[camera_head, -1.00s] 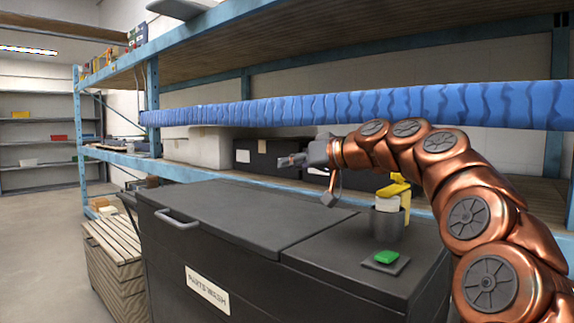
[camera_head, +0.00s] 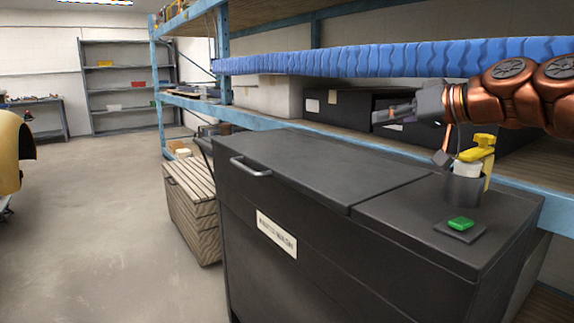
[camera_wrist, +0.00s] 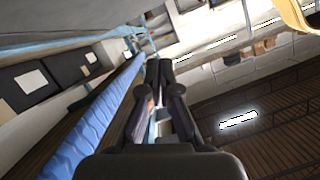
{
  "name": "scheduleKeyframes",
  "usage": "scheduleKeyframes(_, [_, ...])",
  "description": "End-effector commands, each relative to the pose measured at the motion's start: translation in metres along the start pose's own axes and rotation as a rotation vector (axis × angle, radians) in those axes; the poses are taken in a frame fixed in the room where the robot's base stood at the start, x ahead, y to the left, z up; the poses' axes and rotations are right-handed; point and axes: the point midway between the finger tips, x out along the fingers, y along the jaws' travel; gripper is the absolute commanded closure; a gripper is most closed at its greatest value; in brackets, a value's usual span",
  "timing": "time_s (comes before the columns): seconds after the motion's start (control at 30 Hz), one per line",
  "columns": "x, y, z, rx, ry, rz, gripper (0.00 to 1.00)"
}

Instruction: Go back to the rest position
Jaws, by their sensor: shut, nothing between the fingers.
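My gripper (camera_head: 382,116) is shut and empty in the head view. It points left, held above the black parts-wash cabinet (camera_head: 300,165) and in front of the blue shelf rack. The copper arm comes in from the right edge. In the wrist view my gripper (camera_wrist: 166,66) shows its dark fingers together, with nothing visible between them.
A blue ribbed bar (camera_head: 400,60) runs just above my gripper and also shows in the wrist view (camera_wrist: 88,135). A grey cup (camera_head: 463,188), a yellow bottle (camera_head: 487,150) and a green button (camera_head: 460,223) are on the cabinet. A slatted crate (camera_head: 195,205) stands left; open floor (camera_head: 100,240) lies beyond.

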Motion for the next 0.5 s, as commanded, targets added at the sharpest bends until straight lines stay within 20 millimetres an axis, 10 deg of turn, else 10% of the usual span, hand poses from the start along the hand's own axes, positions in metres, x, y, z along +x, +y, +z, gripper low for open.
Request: scheduleKeyframes(0.5, [0.006, -0.133, 0.101, 0.077, -0.55, 0.087, 1.0])
